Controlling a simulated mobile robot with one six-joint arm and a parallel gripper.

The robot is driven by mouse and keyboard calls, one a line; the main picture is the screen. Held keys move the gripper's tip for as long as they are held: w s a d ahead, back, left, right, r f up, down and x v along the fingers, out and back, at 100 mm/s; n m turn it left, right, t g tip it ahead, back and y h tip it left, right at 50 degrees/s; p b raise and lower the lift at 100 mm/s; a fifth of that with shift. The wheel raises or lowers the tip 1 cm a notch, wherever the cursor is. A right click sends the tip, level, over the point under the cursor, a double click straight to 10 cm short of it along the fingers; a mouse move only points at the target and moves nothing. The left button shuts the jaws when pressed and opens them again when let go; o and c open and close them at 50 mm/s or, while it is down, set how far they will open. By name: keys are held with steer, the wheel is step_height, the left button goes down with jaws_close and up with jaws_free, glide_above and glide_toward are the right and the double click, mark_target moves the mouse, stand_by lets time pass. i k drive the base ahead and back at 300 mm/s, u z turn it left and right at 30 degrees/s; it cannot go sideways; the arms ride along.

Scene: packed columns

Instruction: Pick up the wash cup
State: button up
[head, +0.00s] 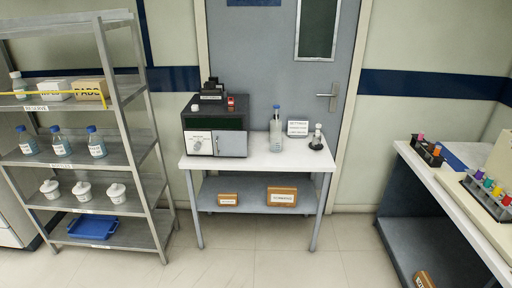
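Three white lidded cups stand in a row on a lower level of the metal shelf rack at the left: a left one (50,190), a middle one (82,191) and a right one (116,193). They look alike and upright. No wording on them can be read, so I cannot tell which, if any, is the wash cup. My gripper is not in view.
The rack (110,90) also holds blue-capped bottles (97,142), boxes and a blue tray (92,227). A yellow bar (55,92) crosses its upper level. A white table (260,163) bears a dark instrument (215,122) and a bottle (276,130). Middle floor is clear.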

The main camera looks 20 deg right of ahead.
mark_target(276, 143)
steer(key=u, duration=0.35)
steer(key=i, duration=0.95)
steer(key=u, duration=0.1)
steer(key=k, duration=0.9)
steer(key=z, duration=0.15)
steer(key=i, duration=0.6)
